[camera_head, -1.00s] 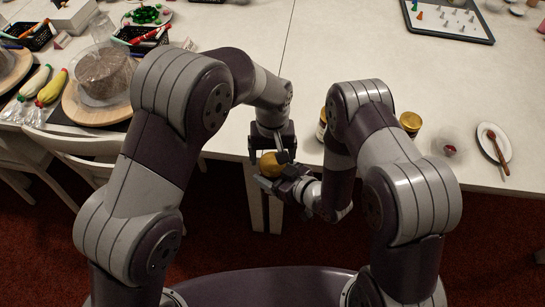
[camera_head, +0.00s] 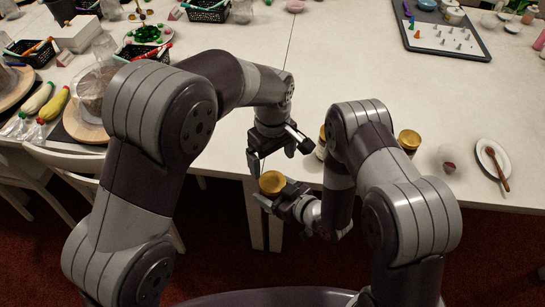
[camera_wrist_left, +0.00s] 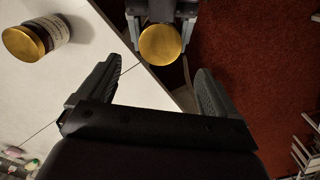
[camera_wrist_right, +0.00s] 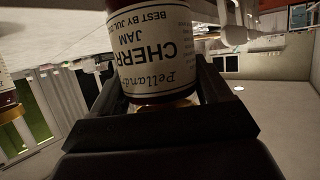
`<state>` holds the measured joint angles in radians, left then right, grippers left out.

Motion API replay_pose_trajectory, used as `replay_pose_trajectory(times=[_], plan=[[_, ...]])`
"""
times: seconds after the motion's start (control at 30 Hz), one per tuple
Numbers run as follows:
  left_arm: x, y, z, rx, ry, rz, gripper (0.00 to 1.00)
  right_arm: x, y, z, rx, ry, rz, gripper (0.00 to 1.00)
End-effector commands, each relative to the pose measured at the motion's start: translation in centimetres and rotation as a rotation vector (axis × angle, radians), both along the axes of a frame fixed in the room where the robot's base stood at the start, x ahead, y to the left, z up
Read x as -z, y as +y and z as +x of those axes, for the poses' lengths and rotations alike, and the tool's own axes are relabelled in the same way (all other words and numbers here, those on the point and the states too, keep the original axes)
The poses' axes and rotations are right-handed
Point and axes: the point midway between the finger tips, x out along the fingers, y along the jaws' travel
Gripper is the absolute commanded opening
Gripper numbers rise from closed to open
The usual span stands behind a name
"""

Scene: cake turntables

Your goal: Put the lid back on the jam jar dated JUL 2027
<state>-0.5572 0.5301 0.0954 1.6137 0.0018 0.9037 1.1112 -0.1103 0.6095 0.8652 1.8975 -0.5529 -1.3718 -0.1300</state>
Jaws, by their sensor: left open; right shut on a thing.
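My right gripper (camera_head: 277,195) is shut on a jam jar (camera_wrist_right: 155,50), held off the table's front edge. In the right wrist view its cream label appears upside down, reading cherry jam, best by JUL; the year is cut off. A gold lid (camera_head: 272,182) sits on the jar's top; it also shows in the left wrist view (camera_wrist_left: 160,44) as a round disc between my right fingers. The jar body is hidden in the head view. My left gripper (camera_head: 280,152) is open and empty, above and apart from the lid.
Another gold-lidded jar (camera_wrist_left: 50,32) stands near the table edge, partly behind my right arm in the head view. A further gold-lidded jar (camera_head: 409,140) stands right of that arm. A plate with a wooden spoon (camera_head: 493,158) lies farther right. The middle table is clear.

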Motion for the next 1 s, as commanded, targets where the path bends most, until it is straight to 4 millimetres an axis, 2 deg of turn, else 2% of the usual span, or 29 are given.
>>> replay_pose_trajectory(times=[0.27,0.7,1.0], plan=[[0.5,0.0,0.0,0.004,0.002,0.001,0.93,-0.1,0.0,0.1,0.0,-0.003,0.001,0.0],[6.9,0.0,0.0,0.005,0.002,0.001,0.93,-0.1,0.0,0.1,0.0,-0.003,0.001,0.0],[8.1,0.0,0.0,0.005,0.0,0.0,0.93,-0.1,0.0,0.1,0.0,-0.003,0.001,0.0]])
